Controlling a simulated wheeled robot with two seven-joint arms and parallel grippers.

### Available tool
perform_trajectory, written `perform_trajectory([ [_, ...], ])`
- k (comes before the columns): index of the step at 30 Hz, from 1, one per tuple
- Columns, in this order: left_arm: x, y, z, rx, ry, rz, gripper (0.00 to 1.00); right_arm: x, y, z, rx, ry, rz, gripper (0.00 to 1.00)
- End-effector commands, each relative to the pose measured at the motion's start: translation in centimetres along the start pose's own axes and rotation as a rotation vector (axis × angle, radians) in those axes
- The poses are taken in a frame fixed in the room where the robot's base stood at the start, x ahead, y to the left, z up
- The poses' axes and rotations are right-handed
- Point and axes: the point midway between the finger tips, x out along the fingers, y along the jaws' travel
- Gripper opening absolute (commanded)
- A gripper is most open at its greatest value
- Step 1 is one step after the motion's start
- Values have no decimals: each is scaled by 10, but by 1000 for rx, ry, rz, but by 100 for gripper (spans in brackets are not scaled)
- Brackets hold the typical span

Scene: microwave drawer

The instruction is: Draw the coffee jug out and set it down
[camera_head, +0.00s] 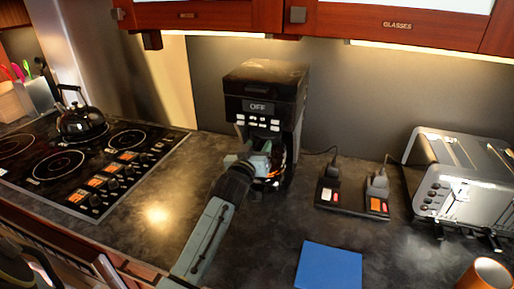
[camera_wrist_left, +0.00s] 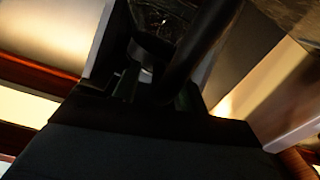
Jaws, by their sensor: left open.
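The black coffee machine (camera_head: 265,88) stands against the back wall, its display reading OFF. The coffee jug (camera_head: 276,183) sits in its lower bay, mostly hidden behind my left gripper (camera_head: 262,163). My left gripper is open and reaches into the front of the bay at the jug. In the left wrist view, a dark curved bar that looks like the jug's handle (camera_wrist_left: 203,45) runs close to the fingers (camera_wrist_left: 152,88). That view is dark, and I cannot tell whether the fingers touch the handle. My right gripper is not in view.
A blue mat (camera_head: 328,267) lies on the dark counter at the front. A power strip (camera_head: 352,198) with plugs and a toaster (camera_head: 462,182) stand to the right, an orange cup (camera_head: 486,274) at front right. A stove with a kettle (camera_head: 82,122) is left. Cabinets hang above.

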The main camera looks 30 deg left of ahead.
Motion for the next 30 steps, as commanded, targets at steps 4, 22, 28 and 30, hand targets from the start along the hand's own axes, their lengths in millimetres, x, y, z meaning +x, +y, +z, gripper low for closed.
perform_trajectory([
  [4, 0, 0, 0, 0, 0, 0, 43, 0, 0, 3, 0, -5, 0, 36],
  [22, 0, 0, 0, 0, 0, 0, 0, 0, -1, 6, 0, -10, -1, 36],
  [28, 0, 1, -6, -1, 12, 3, 0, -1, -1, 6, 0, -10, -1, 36],
  [30, 0, 1, -7, -1, 11, 3, 0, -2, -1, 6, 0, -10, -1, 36],
])
